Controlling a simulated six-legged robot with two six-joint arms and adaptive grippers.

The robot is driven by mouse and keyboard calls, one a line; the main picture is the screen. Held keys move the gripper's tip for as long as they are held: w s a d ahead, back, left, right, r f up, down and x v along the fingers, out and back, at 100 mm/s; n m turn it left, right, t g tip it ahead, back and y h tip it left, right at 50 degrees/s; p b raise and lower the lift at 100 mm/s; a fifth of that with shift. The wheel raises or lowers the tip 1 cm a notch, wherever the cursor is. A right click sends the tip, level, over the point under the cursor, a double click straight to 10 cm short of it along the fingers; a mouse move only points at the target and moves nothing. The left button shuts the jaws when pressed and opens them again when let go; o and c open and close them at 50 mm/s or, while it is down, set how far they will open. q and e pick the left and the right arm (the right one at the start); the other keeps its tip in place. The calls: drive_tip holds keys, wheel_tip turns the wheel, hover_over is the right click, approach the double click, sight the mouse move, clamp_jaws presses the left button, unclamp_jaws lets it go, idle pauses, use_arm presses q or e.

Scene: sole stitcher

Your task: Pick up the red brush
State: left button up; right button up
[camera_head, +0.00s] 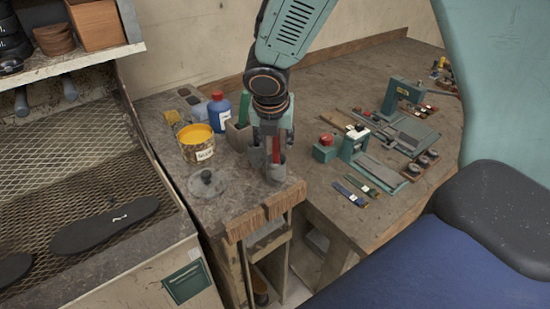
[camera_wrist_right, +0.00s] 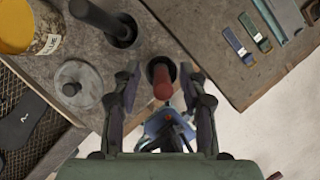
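The red brush (camera_head: 276,149) stands upright in a small grey cup (camera_head: 276,173) near the front corner of the wooden bench. In the right wrist view the red brush (camera_wrist_right: 162,82) shows end-on, with the dark cup mouth around it. My right gripper (camera_head: 273,147) points down over the cup. In the right wrist view its two fingers (camera_wrist_right: 160,72) are spread on either side of the brush, with a gap visible at each side, so it is open. My left gripper is not in view.
Close by stand a yellow glue can (camera_head: 198,146), a blue bottle (camera_head: 219,112) and a round grey lid (camera_head: 207,186). A second, dark-handled tool (camera_wrist_right: 103,20) stands near the brush. Teal tools (camera_head: 354,143) lie to the right. The bench's front edge is close.

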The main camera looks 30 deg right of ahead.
drive_tip(key=shift+c, duration=0.6)
drive_tip(key=shift+d+f, duration=0.1)
drive_tip(key=shift+d, duration=0.2)
drive_tip(key=c, duration=0.5)
clamp_jaws()
drive_tip(key=shift+a, duration=0.25)
drive_tip(key=shift+d, duration=0.1)
